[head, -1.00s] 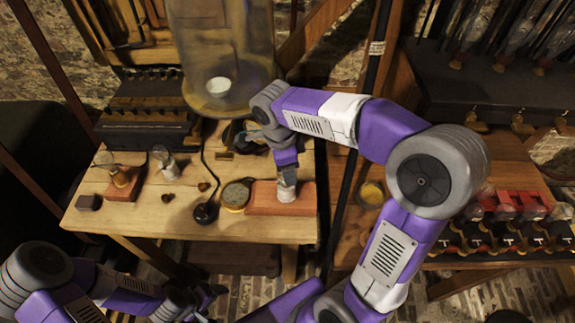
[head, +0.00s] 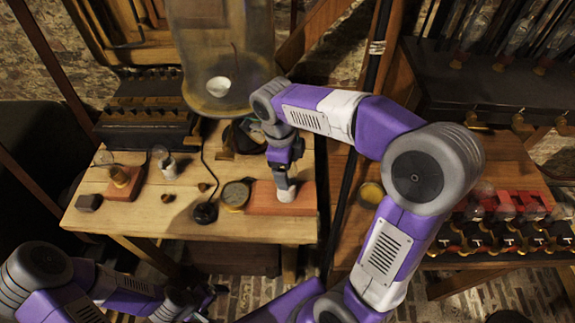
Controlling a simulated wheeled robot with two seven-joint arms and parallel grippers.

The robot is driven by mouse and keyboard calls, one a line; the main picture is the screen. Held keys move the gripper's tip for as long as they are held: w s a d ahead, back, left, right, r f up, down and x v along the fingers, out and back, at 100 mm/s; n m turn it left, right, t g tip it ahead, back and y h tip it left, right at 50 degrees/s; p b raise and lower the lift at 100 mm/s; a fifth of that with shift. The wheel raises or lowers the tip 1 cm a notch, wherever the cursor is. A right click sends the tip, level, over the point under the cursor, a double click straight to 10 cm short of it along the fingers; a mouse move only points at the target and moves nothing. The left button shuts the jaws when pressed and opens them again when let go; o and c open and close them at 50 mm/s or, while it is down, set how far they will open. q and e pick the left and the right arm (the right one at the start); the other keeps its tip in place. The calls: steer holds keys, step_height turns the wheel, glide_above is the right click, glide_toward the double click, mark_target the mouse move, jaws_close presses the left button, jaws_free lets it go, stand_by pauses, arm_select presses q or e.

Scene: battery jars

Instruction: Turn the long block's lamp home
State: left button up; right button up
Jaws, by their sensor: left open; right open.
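The long block (head: 252,206) is reddish wood and lies at the right end of the wooden table. A small pale lamp (head: 286,194) stands on its right part, mostly hidden by my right gripper. My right gripper (head: 285,188) points down over that lamp with its jaws open; whether the fingers touch the lamp is too small to tell. How the lamp sits in its socket is hidden. My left gripper (head: 203,302) is open and empty, low in front of the table.
A shorter block (head: 124,188) with a glass lamp stands at the table's left. A glass jar (head: 165,163), a round dial (head: 235,194) and a black round base (head: 205,212) with a cable stand between the blocks. A large glass bell (head: 222,60) hangs behind.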

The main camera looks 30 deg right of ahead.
steer(key=r+p, duration=0.1)
steer(key=r, duration=0.4)
steer(key=r+p, duration=0.1)
steer(key=r, duration=0.1)
steer(key=shift+w+a+r+p, duration=0.25)
steer(key=shift+w+a+p, duration=0.1)
